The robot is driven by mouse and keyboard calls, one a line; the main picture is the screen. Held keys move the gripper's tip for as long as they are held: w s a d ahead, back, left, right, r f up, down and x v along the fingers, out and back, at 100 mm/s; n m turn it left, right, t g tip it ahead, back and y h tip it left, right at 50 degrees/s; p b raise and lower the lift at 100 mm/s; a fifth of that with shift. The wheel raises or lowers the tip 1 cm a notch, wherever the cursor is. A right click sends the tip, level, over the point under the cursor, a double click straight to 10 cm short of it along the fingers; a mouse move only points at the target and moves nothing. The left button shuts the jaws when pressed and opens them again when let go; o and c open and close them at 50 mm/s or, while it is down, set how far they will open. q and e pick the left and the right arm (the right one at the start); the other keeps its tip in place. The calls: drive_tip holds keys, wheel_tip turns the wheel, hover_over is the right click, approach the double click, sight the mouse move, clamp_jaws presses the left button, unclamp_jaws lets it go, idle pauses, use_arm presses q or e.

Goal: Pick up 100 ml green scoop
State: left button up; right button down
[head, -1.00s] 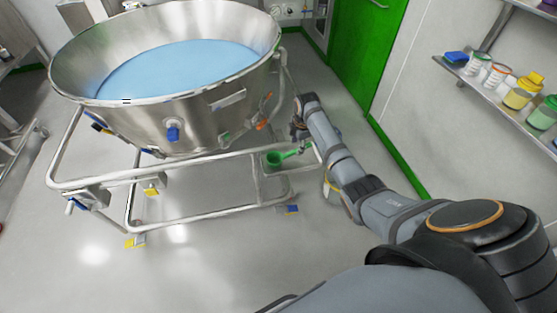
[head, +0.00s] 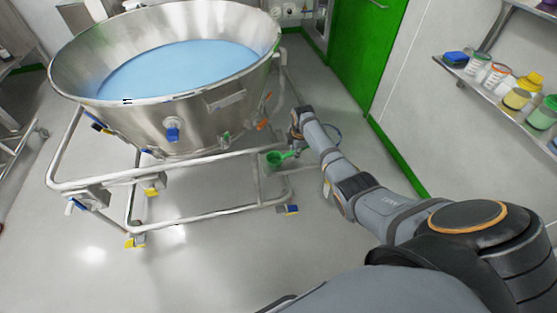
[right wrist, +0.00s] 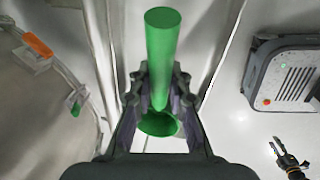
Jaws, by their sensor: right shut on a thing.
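The green scoop (head: 275,160) shows in the head view beside the lower frame rail of the steel bowl cart. Its cup is at the left and its handle points right to my right gripper (head: 297,149). In the right wrist view the green scoop (right wrist: 162,45) stands between the fingers of my right gripper (right wrist: 160,88). They are shut on its handle, and the cup shows partly behind them. What appears to be my left gripper (right wrist: 282,152) is small at the lower right of that view, its fingers apart and empty.
A steel bowl (head: 215,110) with blue contents stands on a wheeled tubular frame (head: 225,151) just left of my right gripper. A shelf (head: 478,84) with coloured tubs is on the right wall. A green door (head: 362,50) is behind. The floor in front is clear.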

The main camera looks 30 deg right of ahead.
idle(0.3)
wheel_tip(320, 180, up, 2)
drive_tip(key=shift+w+r, duration=0.1)
drive_tip(key=shift+r, duration=0.15)
drive_tip(key=s+a+r, duration=0.9)
drive_tip(key=s+r, duration=0.1)
drive_tip(key=s, duration=0.1)
drive_tip(key=shift+r+p, duration=0.25)
drive_tip(key=shift+p, duration=0.1)
